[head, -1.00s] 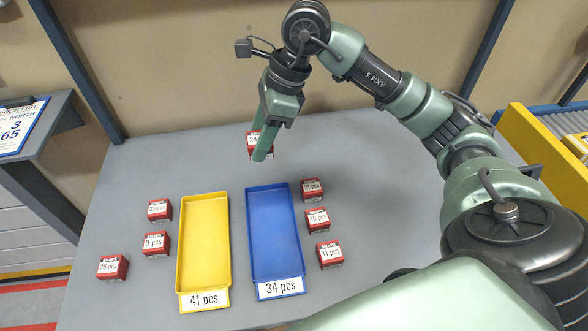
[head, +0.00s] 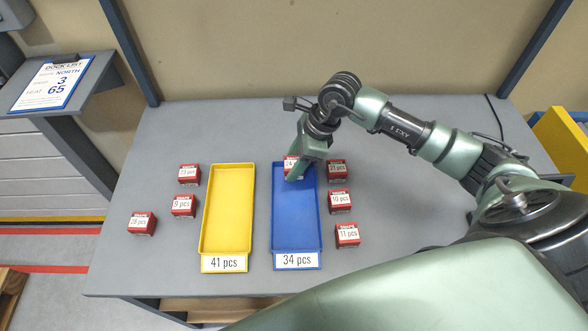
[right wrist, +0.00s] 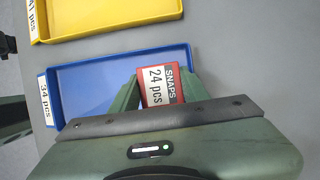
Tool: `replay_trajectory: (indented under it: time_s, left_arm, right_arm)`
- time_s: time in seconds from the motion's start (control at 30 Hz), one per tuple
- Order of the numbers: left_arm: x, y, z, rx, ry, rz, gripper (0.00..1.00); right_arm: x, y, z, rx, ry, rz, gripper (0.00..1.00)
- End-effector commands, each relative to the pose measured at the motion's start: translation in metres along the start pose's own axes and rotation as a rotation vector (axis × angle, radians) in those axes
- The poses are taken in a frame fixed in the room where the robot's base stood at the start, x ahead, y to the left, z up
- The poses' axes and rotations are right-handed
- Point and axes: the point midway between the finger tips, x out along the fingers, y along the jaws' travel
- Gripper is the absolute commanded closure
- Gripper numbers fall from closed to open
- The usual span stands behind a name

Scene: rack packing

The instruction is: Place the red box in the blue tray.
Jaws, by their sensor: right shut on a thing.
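The red box (head: 290,162) marked 24 is held by my right gripper (head: 292,174) over the far end of the blue tray (head: 296,222). The tray has a 34 pcs label, and the part of its floor that shows is bare. In the right wrist view the box (right wrist: 160,88), labelled SNAPS 24 pcs, sits between the two green fingers, with the blue tray (right wrist: 90,85) beneath and beside it. I cannot tell whether the box touches the tray floor. My left gripper is out of view.
An empty yellow tray (head: 227,215) marked 41 pcs stands left of the blue one. Red boxes (head: 340,201) line the blue tray's right side, close to its edge. More red boxes (head: 183,206) stand left of the yellow tray. The grey table (head: 215,130) is clear at the back.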

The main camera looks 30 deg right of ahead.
Motion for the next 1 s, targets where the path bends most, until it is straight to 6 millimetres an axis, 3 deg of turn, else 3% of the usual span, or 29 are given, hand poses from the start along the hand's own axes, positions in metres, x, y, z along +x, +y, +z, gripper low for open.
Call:
replay_trajectory:
  time_s: [0.23,0.63,0.67,1.0]
  left_arm:
    - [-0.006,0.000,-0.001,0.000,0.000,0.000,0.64]
    - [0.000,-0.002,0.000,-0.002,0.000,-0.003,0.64]
    - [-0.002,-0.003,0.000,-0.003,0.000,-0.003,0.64]
    - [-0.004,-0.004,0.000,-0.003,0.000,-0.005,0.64]
  right_arm:
    - [0.032,0.002,-0.013,0.003,0.000,0.004,0.99]
    - [0.039,0.000,-0.016,0.000,0.000,0.000,0.99]
    - [0.037,0.001,-0.015,0.000,0.000,0.001,0.47]
    - [0.035,0.001,-0.015,0.001,0.000,0.001,0.46]
